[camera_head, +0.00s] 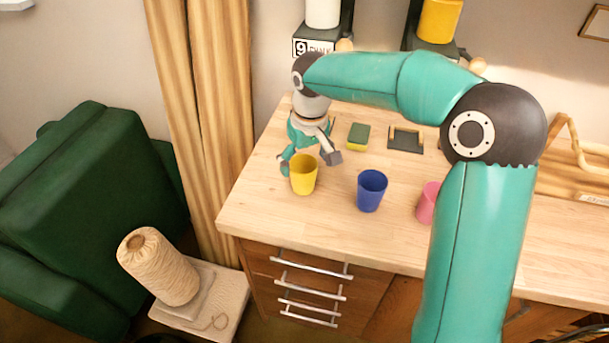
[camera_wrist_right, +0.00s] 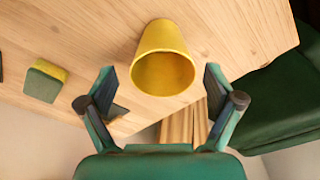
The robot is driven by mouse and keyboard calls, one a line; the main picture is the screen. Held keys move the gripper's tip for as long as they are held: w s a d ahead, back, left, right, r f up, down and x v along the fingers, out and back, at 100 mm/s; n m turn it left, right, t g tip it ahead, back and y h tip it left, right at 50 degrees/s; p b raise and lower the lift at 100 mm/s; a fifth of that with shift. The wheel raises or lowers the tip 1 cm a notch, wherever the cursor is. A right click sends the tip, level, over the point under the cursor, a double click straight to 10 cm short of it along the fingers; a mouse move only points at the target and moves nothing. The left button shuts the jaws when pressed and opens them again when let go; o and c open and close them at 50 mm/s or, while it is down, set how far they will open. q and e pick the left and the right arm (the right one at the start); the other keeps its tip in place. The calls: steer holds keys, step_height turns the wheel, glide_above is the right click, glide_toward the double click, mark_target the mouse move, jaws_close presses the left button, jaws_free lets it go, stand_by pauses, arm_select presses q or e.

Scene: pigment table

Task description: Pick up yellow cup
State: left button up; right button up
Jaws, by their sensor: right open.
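The yellow cup (camera_head: 304,175) stands upright on the wooden table near its left front edge. My right gripper (camera_head: 310,163) is just behind it in the head view, with its fingers spread. In the right wrist view the yellow cup (camera_wrist_right: 163,62) lies ahead, centred between the two fingers of my right gripper (camera_wrist_right: 160,88). The fingers are open, and I cannot tell whether either touches the cup. My left gripper is not in view.
A blue cup (camera_head: 372,190) and a partly hidden pink cup (camera_head: 427,203) stand to the right. A green and yellow sponge (camera_head: 358,136) and a dark tray (camera_head: 405,140) lie behind. The table (camera_head: 262,205) ends close left of the yellow cup.

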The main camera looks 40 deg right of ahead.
mark_target(303, 167)
steer(key=f, duration=0.4)
steer(key=shift+w+a+f+p, duration=0.15)
steer(key=shift+w+f+p, duration=0.15)
steer(key=shift+w, duration=0.1)
steer(key=c, duration=1.2)
